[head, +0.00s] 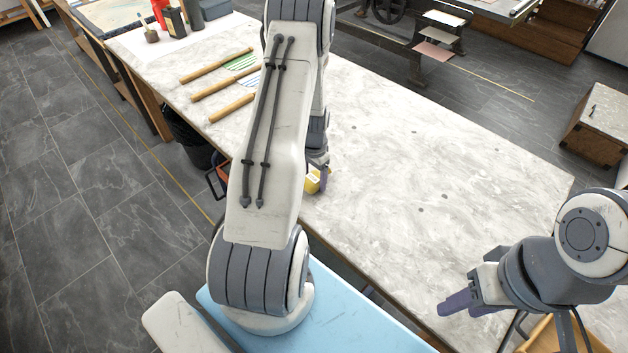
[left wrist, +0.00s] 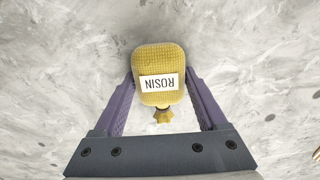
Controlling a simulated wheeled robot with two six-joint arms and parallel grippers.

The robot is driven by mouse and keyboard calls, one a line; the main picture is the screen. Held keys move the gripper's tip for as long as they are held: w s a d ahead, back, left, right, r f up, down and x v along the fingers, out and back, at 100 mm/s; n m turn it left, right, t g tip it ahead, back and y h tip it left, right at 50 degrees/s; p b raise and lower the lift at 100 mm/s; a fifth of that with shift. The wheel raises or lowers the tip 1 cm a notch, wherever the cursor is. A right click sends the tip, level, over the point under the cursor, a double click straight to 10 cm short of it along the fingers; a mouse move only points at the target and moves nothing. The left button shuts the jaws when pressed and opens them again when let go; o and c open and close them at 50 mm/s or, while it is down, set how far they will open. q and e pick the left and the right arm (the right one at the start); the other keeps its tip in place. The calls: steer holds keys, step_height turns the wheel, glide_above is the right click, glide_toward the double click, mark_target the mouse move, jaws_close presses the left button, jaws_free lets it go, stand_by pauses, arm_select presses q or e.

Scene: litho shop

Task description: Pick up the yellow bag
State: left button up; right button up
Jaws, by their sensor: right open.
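The yellow bag (left wrist: 159,65) has a white label reading ROSIN and a tied neck. In the left wrist view it lies between the two purple fingers of my left gripper (left wrist: 160,90), their tips close against its sides. I cannot tell whether they press on it. In the head view the bag (head: 312,184) shows only in part below my left gripper (head: 321,182), at the near edge of the marble-topped table (head: 430,170). My left arm hides the rest. My right gripper (head: 458,306) is open and empty over the table's near right part.
A black bin (head: 190,135) stands on the floor beside the table. The table's middle and right are clear. A wooden cabinet (head: 597,125) stands at the right.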

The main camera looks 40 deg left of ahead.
mark_target(314, 177)
arm_select(q)
steer(key=c, duration=0.8)
steer(key=shift+r, duration=0.1)
steer(key=shift+r, duration=0.6)
step_height(314, 177, up, 3)
steer(key=shift+f+b, duration=0.1)
steer(key=shift+b, duration=0.45)
steer(key=d+r+b, duration=0.1)
steer(key=d+r, duration=0.6)
steer(key=d, duration=0.4)
steer(key=shift+d+b, duration=0.35)
steer(key=shift+d, duration=0.05)
